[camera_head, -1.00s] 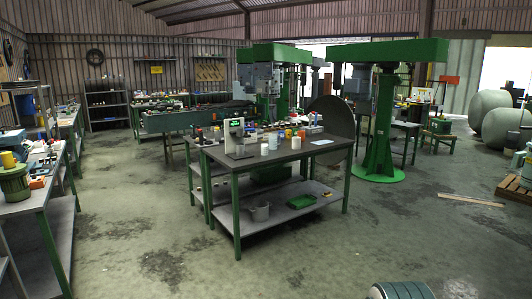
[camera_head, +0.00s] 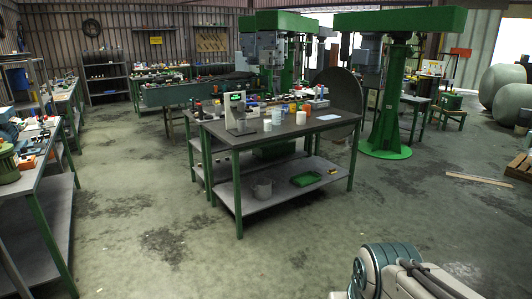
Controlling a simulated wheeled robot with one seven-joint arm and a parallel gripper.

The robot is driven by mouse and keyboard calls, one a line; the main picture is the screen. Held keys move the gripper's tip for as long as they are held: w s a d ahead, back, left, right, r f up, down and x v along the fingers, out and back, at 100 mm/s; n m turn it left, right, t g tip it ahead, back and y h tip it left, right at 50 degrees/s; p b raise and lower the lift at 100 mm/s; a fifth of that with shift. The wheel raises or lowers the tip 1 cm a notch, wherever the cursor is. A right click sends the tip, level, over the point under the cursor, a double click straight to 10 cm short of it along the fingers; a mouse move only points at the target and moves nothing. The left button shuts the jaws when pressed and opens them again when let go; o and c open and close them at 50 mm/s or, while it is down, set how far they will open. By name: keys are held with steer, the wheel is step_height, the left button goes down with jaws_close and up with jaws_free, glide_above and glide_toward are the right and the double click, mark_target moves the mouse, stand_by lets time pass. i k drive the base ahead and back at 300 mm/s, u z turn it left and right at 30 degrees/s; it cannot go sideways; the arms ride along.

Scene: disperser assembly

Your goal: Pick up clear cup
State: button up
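A dark-topped workbench with green legs (camera_head: 330,129) stands in the middle of the view. Small containers stand on its top: a white one (camera_head: 277,117), another white one (camera_head: 301,117) and a small pale one (camera_head: 267,126) near the front edge. At this size I cannot tell which, if any, is the clear cup. My gripper is not in view. Part of my arm shows at the bottom right, well apart from the bench.
A white device with a green display (camera_head: 236,112) stands on the bench. A cluttered bench (camera_head: 30,178) is at left. Open floor (camera_head: 170,240) lies before the middle bench.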

mark_target(267, 122)
steer(key=u, duration=0.1)
steer(key=i, duration=3.65)
steer(key=z, duration=0.45)
steer(key=i, duration=1.55)
steer(key=z, duration=0.25)
